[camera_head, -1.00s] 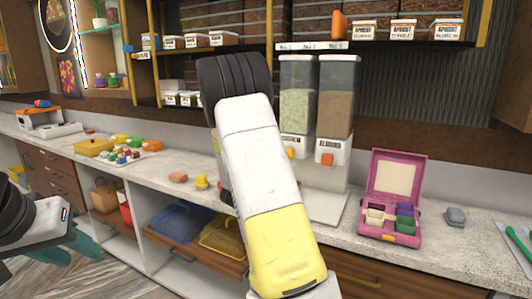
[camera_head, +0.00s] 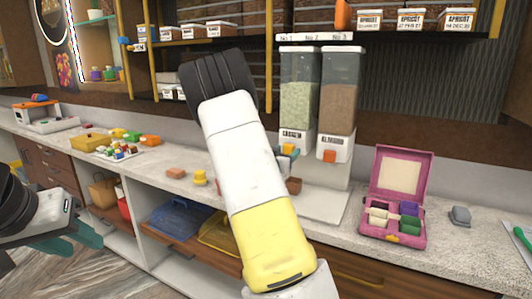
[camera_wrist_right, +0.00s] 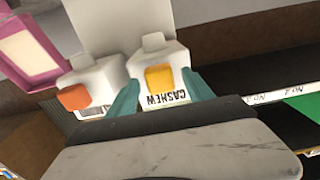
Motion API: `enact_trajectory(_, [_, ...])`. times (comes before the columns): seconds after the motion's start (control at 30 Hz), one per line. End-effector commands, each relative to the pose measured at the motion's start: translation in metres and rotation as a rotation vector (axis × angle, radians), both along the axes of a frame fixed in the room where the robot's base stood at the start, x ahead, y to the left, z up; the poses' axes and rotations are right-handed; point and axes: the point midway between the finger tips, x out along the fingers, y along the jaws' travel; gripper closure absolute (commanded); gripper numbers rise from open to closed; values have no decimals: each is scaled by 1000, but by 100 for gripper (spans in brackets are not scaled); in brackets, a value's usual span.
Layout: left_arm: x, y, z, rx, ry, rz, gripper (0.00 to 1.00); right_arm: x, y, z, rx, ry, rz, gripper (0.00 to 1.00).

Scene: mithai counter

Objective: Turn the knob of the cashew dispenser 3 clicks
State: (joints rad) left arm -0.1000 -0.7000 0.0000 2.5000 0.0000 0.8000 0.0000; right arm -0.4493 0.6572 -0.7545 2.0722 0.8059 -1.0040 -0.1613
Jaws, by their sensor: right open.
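The cashew dispenser (camera_head: 298,100) is the left of two clear hoppers, with pale green contents. Its yellow-orange knob (camera_wrist_right: 160,77) sits above an upside-down CASHEW label in the right wrist view. My right gripper (camera_wrist_right: 161,92) is open, its teal fingers on either side of that knob. I cannot tell whether they touch it. In the head view the right arm hides most of this gripper; a teal fingertip shows beside the cashew knob (camera_head: 288,148). My left gripper (camera_head: 82,238) is open and empty at the lower left, away from the counter top.
The almond dispenser (camera_head: 340,95), with an orange-red knob (camera_wrist_right: 74,97), stands right beside it. A small brown block (camera_head: 293,186) is below the dispensers. An open pink box (camera_head: 393,228) and a grey object (camera_head: 460,215) are to the right. A shelf (camera_head: 400,34) runs above.

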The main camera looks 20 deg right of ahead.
Motion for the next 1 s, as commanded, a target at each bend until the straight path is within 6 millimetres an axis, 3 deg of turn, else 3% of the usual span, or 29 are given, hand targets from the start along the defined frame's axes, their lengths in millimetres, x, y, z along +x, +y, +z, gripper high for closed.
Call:
enact_trajectory(0.2, [0,0,0,0,0,0,64,0,-1,0,0,0,0,40])
enact_trajectory(0.53, [0,0,0,0,0,0,64,0,0,0,1,-1,0,100])
enact_trajectory(1.0, [0,0,0,0,0,0,64,0,-1,0,83,-96,-1,100])
